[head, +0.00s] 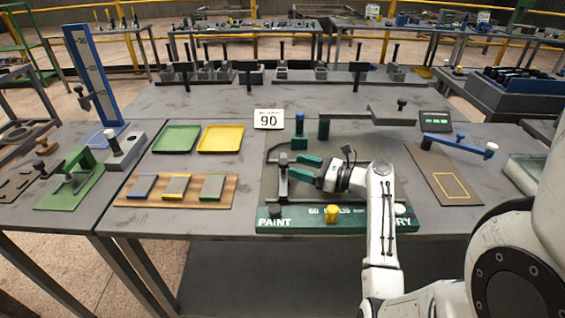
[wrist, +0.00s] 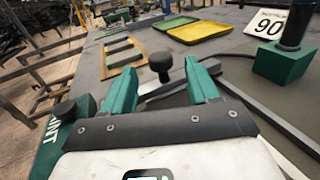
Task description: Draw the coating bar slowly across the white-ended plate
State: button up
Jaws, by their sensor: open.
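My gripper (head: 292,167) has green fingers, held open and pointing left over the dark green paint station. A black round knob on a dark upright (head: 283,160), apparently the coating bar's handle, stands at the fingertips. In the wrist view the knob (wrist: 160,61) shows between my open gripper's fingertips (wrist: 161,67), with a gap visible on each side. Three grey plates lie on a wooden board to the left.
A green tray (head: 176,138) and a yellow tray (head: 221,138) lie behind the wooden board (head: 135,201). A sign reading 90 (head: 268,119) and a blue-knobbed post (head: 299,138) stand behind my gripper. A yellow knob (head: 331,213) sits on the station's front strip.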

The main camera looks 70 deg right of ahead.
aim_at(283, 161)
jog(key=shift+w, duration=2.95)
grip_shut()
